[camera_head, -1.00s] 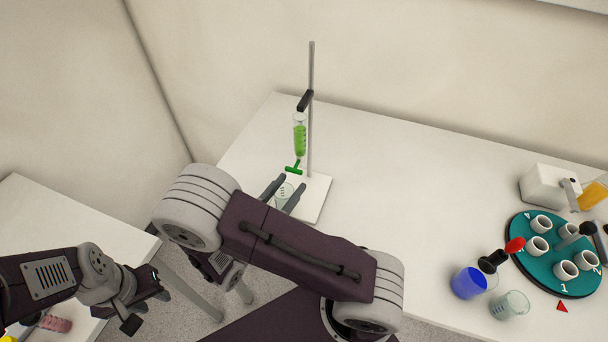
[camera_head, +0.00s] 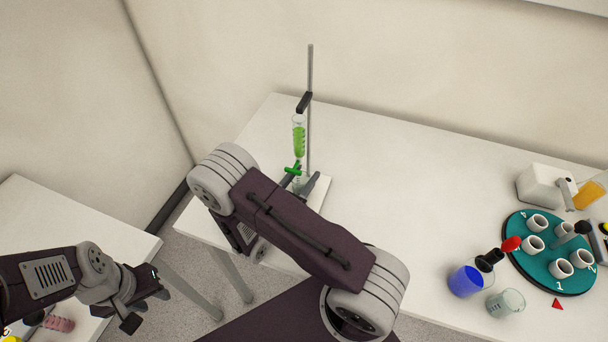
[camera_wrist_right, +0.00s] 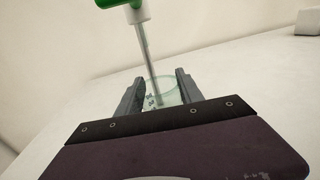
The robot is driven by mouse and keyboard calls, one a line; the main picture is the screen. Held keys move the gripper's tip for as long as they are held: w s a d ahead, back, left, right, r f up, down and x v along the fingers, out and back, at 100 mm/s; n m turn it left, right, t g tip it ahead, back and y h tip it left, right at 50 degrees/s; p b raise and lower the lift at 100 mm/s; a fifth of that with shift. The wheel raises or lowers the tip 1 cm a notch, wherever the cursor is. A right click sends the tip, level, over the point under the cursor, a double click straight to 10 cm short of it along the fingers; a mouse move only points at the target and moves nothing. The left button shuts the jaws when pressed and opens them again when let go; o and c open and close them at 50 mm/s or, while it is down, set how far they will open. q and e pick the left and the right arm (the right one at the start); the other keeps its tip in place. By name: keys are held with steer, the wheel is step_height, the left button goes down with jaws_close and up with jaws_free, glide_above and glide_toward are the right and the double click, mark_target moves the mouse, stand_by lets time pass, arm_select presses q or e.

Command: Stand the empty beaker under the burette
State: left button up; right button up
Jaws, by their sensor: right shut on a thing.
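The burette (camera_head: 299,140) holds green liquid and is clamped to a metal stand rod. Its green stopcock (camera_head: 293,170) is below, and its tip shows in the wrist view (camera_wrist_right: 150,70). My right gripper (camera_head: 306,184) is shut on the clear, empty-looking beaker (camera_wrist_right: 161,88), one finger on each side. In the wrist view the tip's lower end overlaps the beaker's mouth. In the head view the beaker is mostly hidden by the fingers and stopcock, directly below the burette. I cannot tell whether its bottom touches the stand base (camera_head: 318,190). My left gripper (camera_head: 150,288) is open and empty.
At the right are a beaker of blue liquid (camera_head: 465,282), a clear beaker (camera_head: 505,303), a teal round rack (camera_head: 548,270) with several white cups, and a white device (camera_head: 540,187). The middle of the table is clear. A second table (camera_head: 60,215) is at left.

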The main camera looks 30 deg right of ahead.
steer(key=shift+f, duration=0.2)
steer(key=o, duration=1.4)
steer(key=shift+c, duration=0.2)
steer(key=shift+r, duration=0.2)
steer(key=b+v, duration=0.1)
steer(key=v, duration=1.1)
